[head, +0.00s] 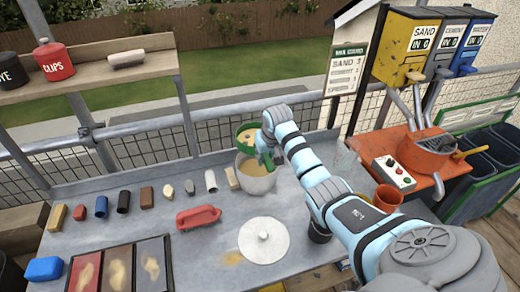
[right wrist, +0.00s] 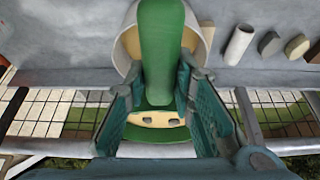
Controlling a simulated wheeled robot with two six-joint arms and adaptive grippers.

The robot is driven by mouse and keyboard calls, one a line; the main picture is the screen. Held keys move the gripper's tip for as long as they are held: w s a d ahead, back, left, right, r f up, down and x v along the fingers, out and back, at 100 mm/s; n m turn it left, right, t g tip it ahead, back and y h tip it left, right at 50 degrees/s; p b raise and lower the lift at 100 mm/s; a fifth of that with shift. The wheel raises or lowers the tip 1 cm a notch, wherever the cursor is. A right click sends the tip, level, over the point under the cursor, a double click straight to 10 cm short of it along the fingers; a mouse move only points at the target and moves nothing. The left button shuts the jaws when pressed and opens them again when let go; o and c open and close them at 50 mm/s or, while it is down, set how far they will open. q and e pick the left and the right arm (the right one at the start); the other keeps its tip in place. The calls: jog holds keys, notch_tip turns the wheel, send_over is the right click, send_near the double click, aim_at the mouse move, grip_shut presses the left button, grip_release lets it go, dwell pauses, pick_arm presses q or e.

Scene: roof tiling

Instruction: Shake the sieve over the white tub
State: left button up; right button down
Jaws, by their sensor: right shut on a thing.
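The green sieve (head: 246,134) is above the far rim of the white tub (head: 258,184) in the head view. A few lumps show in its round pan. My right gripper (head: 267,150) is shut on the sieve's green handle, which points down toward the tub. In the right wrist view the handle (right wrist: 160,50) runs up between the fingers, and the sieve's pan (right wrist: 157,133) shows below with dark lumps. The tub (right wrist: 130,42) is partly hidden behind the handle; tan material shows inside it. My left gripper is not in view.
Several small pieces stand in a row to the left.

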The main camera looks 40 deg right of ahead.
aim_at(270, 163)
jog(key=shift+s, duration=0.1)
jog(key=s, duration=0.1)
jog(key=s+a, duration=0.1)
jog(key=s, duration=0.1)
jog(key=shift+s, duration=0.2)
jog(key=shift+w+d+r, duration=0.1)
jog(key=shift+w+d, duration=0.15)
jog(key=shift+w, duration=0.6)
jog(key=shift+w+d+r, duration=0.1)
jog(key=shift+w+d, duration=0.15)
jog(key=shift+w, duration=0.6)
jog(key=shift+w+f, duration=0.1)
jog(key=shift+f, duration=0.05)
jog(key=shift+r, duration=0.2)
jog(key=shift+r+p, duration=0.45)
jog(key=shift+r, duration=1.35)
